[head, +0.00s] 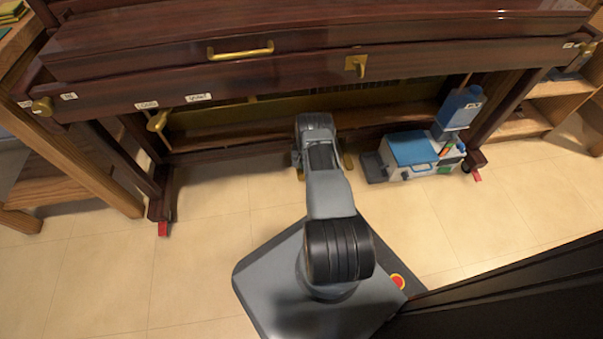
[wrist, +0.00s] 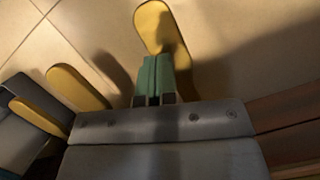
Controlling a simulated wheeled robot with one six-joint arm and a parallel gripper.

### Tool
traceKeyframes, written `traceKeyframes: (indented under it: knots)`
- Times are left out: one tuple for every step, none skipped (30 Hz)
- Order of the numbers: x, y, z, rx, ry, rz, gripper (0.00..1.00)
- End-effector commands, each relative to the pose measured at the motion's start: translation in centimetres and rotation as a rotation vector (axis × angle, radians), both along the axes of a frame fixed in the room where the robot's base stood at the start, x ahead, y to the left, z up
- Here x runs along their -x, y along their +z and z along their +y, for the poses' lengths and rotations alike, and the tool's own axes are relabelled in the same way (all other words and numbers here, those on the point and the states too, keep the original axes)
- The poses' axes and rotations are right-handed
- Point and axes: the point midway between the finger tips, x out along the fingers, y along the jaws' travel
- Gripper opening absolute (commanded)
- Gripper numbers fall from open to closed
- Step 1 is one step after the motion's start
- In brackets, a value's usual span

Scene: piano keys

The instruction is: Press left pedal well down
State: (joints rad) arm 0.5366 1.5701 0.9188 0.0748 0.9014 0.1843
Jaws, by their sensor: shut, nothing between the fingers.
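Three brass pedals show in the wrist view. The left pedal (wrist: 155,22) is at the top middle, its rounded end on view; its left edge also shows in the head view (head: 298,173), beside my arm. The middle pedal (wrist: 78,88) and the right pedal (wrist: 38,116) are further left in the wrist view. My gripper (wrist: 153,62) is shut and empty, its green fingertips together over the left pedal. A dark shadow lies on the pedal beside them. I cannot tell whether the tips touch it. In the head view my arm hides the fingers.
The dark wooden piano (head: 300,85) overhangs the pedals. A toolbox (head: 412,155) with a blue lid and a blue bottle (head: 460,107) stand to the right of my arm. Red wedges (head: 163,228) are at the piano's feet. Tiled floor (head: 215,200) is clear to the left.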

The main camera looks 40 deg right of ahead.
Motion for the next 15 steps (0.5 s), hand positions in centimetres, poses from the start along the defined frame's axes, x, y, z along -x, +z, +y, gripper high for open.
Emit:
traceKeyframes:
  knots:
    - [-0.28,0.06,-0.29,0.004,-0.001,-0.006,0.0]
    - [-0.33,0.1,-0.34,0.004,0.0,-0.005,0.0]
    - [-0.36,0.14,-0.36,0.004,0.0,-0.005,0.0]
    - [-0.38,0.15,-0.37,0.004,0.0,-0.005,0.0]
    - [-0.37,0.16,-0.36,0.004,0.0,-0.005,0.0]
    - [-0.37,0.16,-0.35,0.004,0.0,-0.005,0.0]
    - [-0.38,0.16,-0.34,0.004,0.0,-0.005,0.0]
    - [-0.38,0.16,-0.34,0.004,0.0,-0.005,0.0]
    - [-0.37,0.15,-0.32,0.003,0.001,-0.005,0.0]
    - [-0.38,0.16,-0.32,0.003,0.001,-0.005,0.0]
    - [-0.39,0.19,-0.31,0.004,0.001,-0.006,0.0]
    - [-0.4,0.26,-0.31,0.003,0.001,-0.005,0.0]
    - [-0.42,0.35,-0.32,0.004,0.001,-0.006,0.0]
    - [-0.44,0.47,-0.33,0.003,0.001,-0.005,0.0]
    - [-0.47,0.68,-0.36,0.004,0.001,-0.006,0.0]
